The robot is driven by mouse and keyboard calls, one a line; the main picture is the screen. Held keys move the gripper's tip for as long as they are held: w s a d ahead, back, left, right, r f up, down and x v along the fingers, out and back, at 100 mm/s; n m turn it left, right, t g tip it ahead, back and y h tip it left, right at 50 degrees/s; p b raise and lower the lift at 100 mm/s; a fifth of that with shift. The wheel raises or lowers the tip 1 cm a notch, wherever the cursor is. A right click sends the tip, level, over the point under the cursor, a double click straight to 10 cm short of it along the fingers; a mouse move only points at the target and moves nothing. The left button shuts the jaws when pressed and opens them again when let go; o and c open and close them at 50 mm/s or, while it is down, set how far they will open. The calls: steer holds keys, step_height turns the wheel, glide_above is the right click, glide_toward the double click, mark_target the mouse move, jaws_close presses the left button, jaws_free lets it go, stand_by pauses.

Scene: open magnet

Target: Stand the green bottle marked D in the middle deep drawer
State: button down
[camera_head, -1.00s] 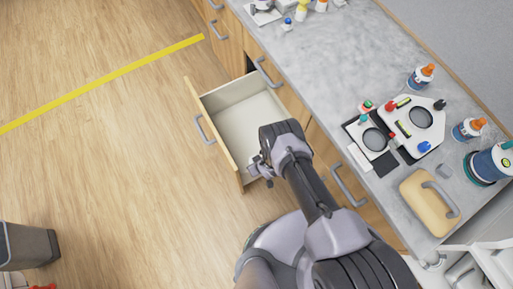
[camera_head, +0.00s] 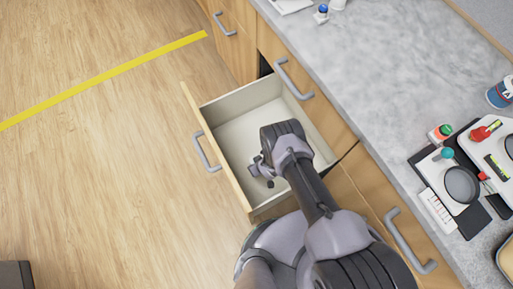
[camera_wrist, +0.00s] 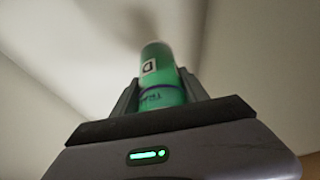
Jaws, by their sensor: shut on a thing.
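My gripper (camera_head: 263,168) is low over the open drawer (camera_head: 236,128), which has a pale inside and a wooden front. In the wrist view my gripper (camera_wrist: 160,88) is shut on the green bottle (camera_wrist: 163,70), with the white D label facing the camera. Pale drawer surfaces (camera_wrist: 60,80) show around the bottle. My arm hides the bottle in the head view. I cannot tell whether the bottle's base touches the drawer floor. The drawer looks empty where it shows.
Closed drawers with grey handles flank the open one.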

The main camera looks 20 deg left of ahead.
step_height(320, 180, down, 7)
steer(key=b, duration=0.5)
steer(key=shift+r, duration=0.2)
steer(key=shift+f, duration=0.55)
steer(key=c, duration=0.5)
jaws_free()
